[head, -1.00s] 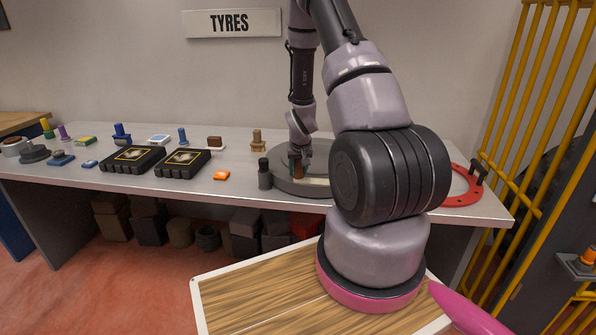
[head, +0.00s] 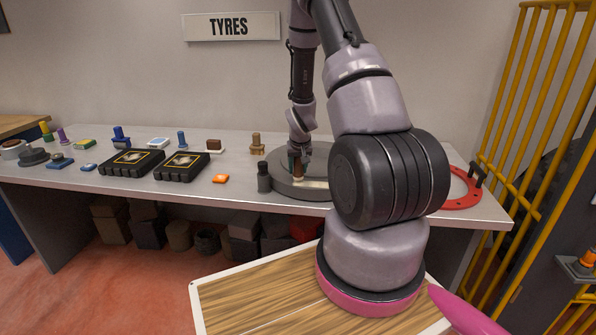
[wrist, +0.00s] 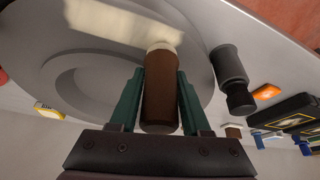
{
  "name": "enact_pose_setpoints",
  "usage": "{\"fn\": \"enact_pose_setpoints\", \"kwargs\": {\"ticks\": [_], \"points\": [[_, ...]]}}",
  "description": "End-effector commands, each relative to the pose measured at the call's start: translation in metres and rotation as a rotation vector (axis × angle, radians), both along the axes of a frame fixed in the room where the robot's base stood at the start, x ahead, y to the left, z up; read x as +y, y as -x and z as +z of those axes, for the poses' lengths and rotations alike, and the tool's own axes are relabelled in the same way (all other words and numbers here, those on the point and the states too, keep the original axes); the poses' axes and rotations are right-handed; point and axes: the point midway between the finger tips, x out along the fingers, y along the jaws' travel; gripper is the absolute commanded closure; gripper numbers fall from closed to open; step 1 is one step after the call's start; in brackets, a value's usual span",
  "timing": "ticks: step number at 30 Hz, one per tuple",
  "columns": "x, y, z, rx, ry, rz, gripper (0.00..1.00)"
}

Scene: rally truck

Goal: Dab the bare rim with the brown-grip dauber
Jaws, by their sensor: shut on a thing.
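My gripper (wrist: 163,90) is shut on the brown-grip dauber (wrist: 160,95), with one green finger on each side of the grip. The dauber has a pale cream tip pointing away from the gripper. In the head view the dauber (head: 297,170) stands about upright over the grey round rim (head: 285,187) on the bench. A pale cream patch (wrist: 125,22) lies on the rim's flat face, close to the dauber's tip. I cannot tell whether the tip touches the rim. My arm hides the rim's right side in the head view.
A dark cylinder (head: 264,178) stands close beside the rim. An orange block (head: 220,178) and two black cases (head: 132,162) lie further left on the bench (head: 225,198). A red ring (head: 462,192) is at the right end. Yellow bars (head: 520,120) stand beyond it.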

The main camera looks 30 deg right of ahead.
Motion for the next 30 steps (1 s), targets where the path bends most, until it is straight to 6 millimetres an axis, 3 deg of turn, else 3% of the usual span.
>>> {"fn": "enact_pose_setpoints", "kwargs": {"ticks": [11, 30], "points": [[-0.002, 0.002, 0.000, 0.000, 0.001, 0.000, 1.00], [-0.022, 0.026, -0.001, 0.000, 0.000, 0.000, 1.00]]}}
